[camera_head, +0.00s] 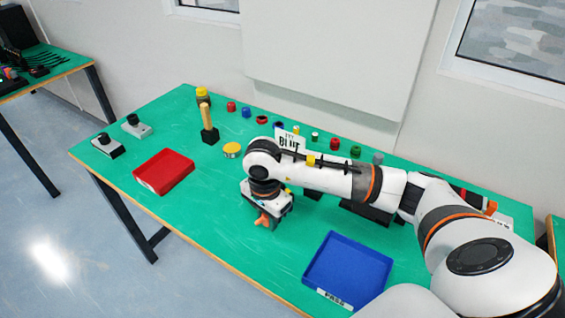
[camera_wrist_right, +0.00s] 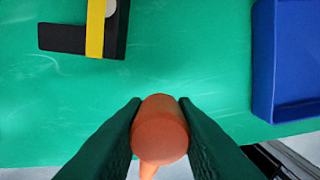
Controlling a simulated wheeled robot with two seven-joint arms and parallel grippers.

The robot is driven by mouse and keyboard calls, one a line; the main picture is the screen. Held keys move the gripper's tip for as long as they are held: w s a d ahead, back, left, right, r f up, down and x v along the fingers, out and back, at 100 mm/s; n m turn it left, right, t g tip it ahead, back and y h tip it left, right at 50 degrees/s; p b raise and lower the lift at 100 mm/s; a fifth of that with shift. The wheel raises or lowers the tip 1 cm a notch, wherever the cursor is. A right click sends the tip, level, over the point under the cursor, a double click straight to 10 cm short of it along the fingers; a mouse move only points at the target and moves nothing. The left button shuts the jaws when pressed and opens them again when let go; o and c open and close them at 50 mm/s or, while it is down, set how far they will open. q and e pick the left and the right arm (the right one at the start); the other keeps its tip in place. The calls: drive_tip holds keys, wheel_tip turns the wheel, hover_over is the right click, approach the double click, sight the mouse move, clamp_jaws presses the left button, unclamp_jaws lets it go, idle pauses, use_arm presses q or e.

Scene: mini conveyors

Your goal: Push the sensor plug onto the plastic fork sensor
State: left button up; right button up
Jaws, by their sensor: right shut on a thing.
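My right gripper (camera_head: 264,209) is shut on an orange rounded piece, probably the sensor plug (camera_head: 262,221). In the right wrist view the two dark fingers (camera_wrist_right: 160,112) clasp the orange piece (camera_wrist_right: 158,130) from both sides, and a narrower orange part shows below it. It is held above the green table, apart from other things. A black L-shaped part with a yellow band (camera_wrist_right: 84,38), perhaps the fork sensor, lies at the top left of the wrist view. My arm partly hides this area in the head view. My left gripper is not in view.
A blue tray (camera_head: 349,301) stands near the front edge and also shows in the wrist view (camera_wrist_right: 264,60). A red tray (camera_head: 140,183) is at the left. Several coloured caps and a wooden-handled tool (camera_head: 207,118) stand behind. The table between the trays is mostly clear.

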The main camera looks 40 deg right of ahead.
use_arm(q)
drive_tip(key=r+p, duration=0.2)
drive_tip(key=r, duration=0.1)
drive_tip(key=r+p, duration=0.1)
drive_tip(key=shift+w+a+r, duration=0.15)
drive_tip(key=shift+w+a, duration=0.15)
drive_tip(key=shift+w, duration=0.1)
use_arm(e)
drive_tip(key=w+d+r+m, duration=0.4)
drive_tip(key=w+d+m, duration=0.3)
drive_tip(key=m, duration=0.9)
drive_tip(key=shift+w+d+m, duration=0.3)
drive_tip(key=shift+w+m, duration=0.05)
drive_tip(key=shift+m, duration=0.05)
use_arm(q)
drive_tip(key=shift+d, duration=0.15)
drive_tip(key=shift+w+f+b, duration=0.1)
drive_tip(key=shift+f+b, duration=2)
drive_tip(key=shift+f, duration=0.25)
use_arm(e)
drive_tip(key=shift+f, duration=2.95)
use_arm(q)
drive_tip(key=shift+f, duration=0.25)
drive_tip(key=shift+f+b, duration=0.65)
drive_tip(key=shift+b, duration=0.25)
use_arm(e)
drive_tip(key=shift+f, duration=0.85)
